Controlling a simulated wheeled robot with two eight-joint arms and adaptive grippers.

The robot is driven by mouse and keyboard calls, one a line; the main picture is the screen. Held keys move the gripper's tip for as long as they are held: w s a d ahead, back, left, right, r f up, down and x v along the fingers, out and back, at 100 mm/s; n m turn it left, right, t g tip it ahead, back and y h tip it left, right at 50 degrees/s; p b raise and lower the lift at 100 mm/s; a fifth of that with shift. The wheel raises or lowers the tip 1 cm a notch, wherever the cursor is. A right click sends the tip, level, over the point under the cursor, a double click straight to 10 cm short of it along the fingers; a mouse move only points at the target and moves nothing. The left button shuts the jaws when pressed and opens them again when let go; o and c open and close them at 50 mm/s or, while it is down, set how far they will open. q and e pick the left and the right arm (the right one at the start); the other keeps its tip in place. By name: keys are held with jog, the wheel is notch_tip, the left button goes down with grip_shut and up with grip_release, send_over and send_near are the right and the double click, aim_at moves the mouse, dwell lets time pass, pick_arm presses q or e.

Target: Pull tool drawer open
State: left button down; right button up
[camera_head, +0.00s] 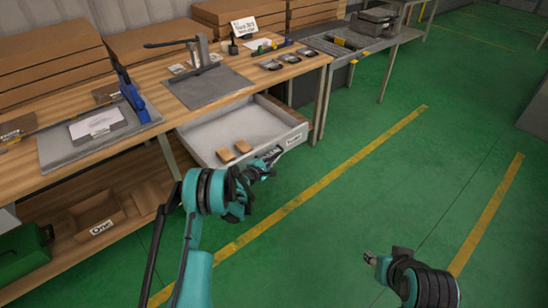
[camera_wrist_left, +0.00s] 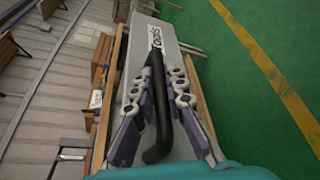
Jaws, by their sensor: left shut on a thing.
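The tool drawer (camera_head: 206,137) is a grey-white tray under the workbench, and it stands pulled out with its inside showing. Its front carries a white label, also seen in the left wrist view on the drawer front (camera_wrist_left: 160,20). My left gripper (camera_head: 274,157) is at the drawer front. In the left wrist view its two fingers (camera_wrist_left: 164,82) are on both sides of the black drawer handle (camera_wrist_left: 155,67), shut on it. My right gripper (camera_head: 370,257) is low at the right over the floor, away from the drawer; its finger opening is too small to judge.
Two small brown blocks (camera_head: 226,155) lie in the drawer. The wooden workbench (camera_head: 140,55) above holds a press, plates and tools. A brown bin (camera_head: 97,215) and a green toolbox (camera_head: 25,250) are on the lower shelf. The green floor (camera_head: 350,190) to the right is clear.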

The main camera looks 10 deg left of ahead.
pick_arm(q)
jog(key=c, duration=1.6)
grip_release()
jog(key=shift+o, duration=0.2)
jog(key=v, duration=1.2)
jog(key=s+d+r+m+g, duration=0.2)
jog(key=s+d+r+m, duration=0.3)
jog(key=r, duration=0.3)
jog(key=s+d+r+m+g, duration=0.2)
jog(key=s+r+m, duration=0.35)
jog(key=r, duration=0.25)
jog(key=s+a+m+g+y, duration=0.2)
jog(key=s+m+y, duration=0.3)
jog(key=s, duration=2.1)
jog(key=r+m+g, duration=0.1)
jog(key=m, duration=0.4)
jog(key=shift+s+a+g, duration=0.15)
jog(key=shift+s+g, duration=0.1)
jog(key=shift+g, duration=0.15)
